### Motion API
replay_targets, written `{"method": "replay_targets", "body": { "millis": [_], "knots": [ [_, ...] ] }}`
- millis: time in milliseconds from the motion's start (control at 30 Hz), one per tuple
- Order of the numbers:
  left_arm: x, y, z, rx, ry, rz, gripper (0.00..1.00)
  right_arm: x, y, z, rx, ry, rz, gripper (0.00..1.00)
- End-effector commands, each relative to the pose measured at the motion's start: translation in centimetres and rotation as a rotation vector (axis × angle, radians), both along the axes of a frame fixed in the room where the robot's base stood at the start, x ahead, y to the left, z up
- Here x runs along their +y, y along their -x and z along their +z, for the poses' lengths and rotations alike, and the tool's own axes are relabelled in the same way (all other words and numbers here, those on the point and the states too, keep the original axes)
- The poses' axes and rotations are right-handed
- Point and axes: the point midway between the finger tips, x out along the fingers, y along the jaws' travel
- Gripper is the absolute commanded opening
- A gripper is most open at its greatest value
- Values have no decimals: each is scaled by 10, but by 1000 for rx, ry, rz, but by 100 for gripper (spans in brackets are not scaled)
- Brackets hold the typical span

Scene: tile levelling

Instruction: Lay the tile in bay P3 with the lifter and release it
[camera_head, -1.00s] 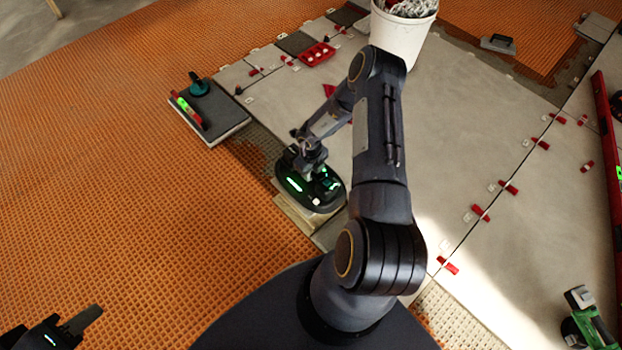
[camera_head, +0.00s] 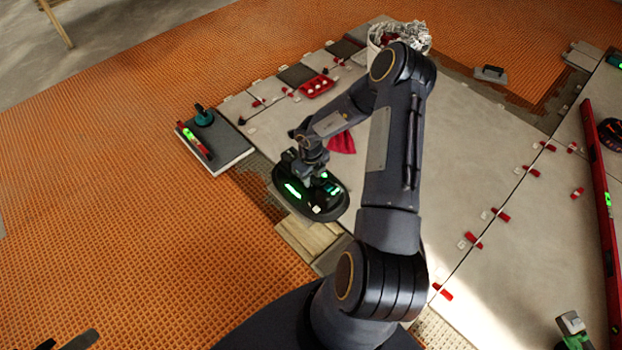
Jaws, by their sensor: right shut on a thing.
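My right gripper (camera_head: 312,168) is shut on the lifter, a dark oval pad (camera_head: 325,207) with lit green displays. The lifter is at the left edge of the pale tiled floor (camera_head: 455,150). A wood-coloured board (camera_head: 308,238) shows just in front of and below it. I see no clear tile under the lifter; its underside is hidden. A dark ridged strip (camera_head: 262,172) lies beside the lifter, partly covered by it. No bay label is readable, so I cannot tell which is P3. Only a dark tip of my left gripper (camera_head: 80,340) shows at the bottom left.
A grey tile stack (camera_head: 225,160) bears a red level (camera_head: 194,141) and a teal-based tool (camera_head: 204,117). A red tray (camera_head: 317,86), a white bucket (camera_head: 376,55) and red wedges are on the floor. A long red level (camera_head: 603,200) lies right. Orange matting (camera_head: 110,190) is open.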

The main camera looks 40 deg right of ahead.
Motion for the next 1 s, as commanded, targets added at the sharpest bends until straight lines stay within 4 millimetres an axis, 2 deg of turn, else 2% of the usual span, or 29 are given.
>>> {"method": "replay_targets", "body": {
  "millis": [33, 1000],
  "knots": [
    [0, 0, 6, 0, 0, 0, 36, 0, -2, 7, -5, 1, 0, 0],
    [0, 0, 53, 0, 0, 0, 36, 0, -2, 46, -5, 1, 1, 0]
  ]
}}
